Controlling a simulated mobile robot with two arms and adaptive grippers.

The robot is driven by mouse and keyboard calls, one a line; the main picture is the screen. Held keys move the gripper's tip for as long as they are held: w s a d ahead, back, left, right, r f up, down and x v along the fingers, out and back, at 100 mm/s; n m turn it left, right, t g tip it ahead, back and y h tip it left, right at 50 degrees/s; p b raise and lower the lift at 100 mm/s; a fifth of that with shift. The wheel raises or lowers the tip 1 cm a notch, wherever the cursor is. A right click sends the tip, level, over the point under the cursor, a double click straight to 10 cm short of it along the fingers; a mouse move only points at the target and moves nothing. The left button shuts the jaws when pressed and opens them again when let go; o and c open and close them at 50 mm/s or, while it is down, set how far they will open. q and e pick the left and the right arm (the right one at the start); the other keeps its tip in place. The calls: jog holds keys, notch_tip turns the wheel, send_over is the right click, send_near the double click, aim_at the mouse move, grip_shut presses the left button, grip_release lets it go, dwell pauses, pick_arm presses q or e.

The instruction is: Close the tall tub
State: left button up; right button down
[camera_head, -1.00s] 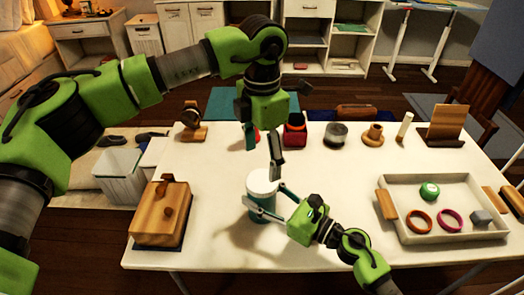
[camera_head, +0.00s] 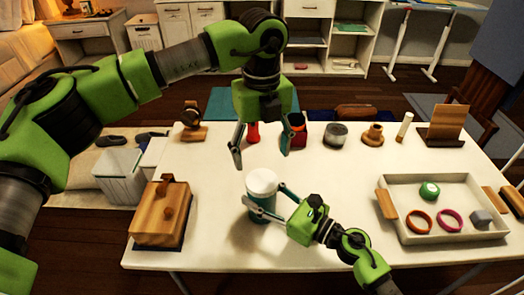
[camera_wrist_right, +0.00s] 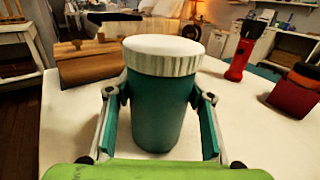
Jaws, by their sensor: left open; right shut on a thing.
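The tall tub (camera_head: 264,232) stands upright on the table, a teal cylinder with a white ribbed lid (camera_head: 262,181) sitting level on top. The right wrist view shows the teal body (camera_wrist_right: 158,112) and the lid (camera_wrist_right: 162,55) close up. My right gripper (camera_head: 268,199) is shut on the tub, one finger on each side of the body below the lid; its fingers also show in the right wrist view (camera_wrist_right: 160,122). My left gripper (camera_head: 262,150) is open and empty above the lid, fingers pointing down and spread apart. How tightly the lid sits cannot be told.
A wooden box (camera_head: 160,212) stands at the left. A white tray (camera_head: 395,234) with several small items lies at the right. A red flashlight-like object (camera_wrist_right: 240,58) and a dark red box (camera_wrist_right: 293,96) stand behind the tub. Bare table surrounds the tub.

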aim_at(262, 180)
pick_arm(q)
jog(key=shift+f, duration=4)
jog(key=c, duration=1.2)
jog(key=shift+o, duration=0.2)
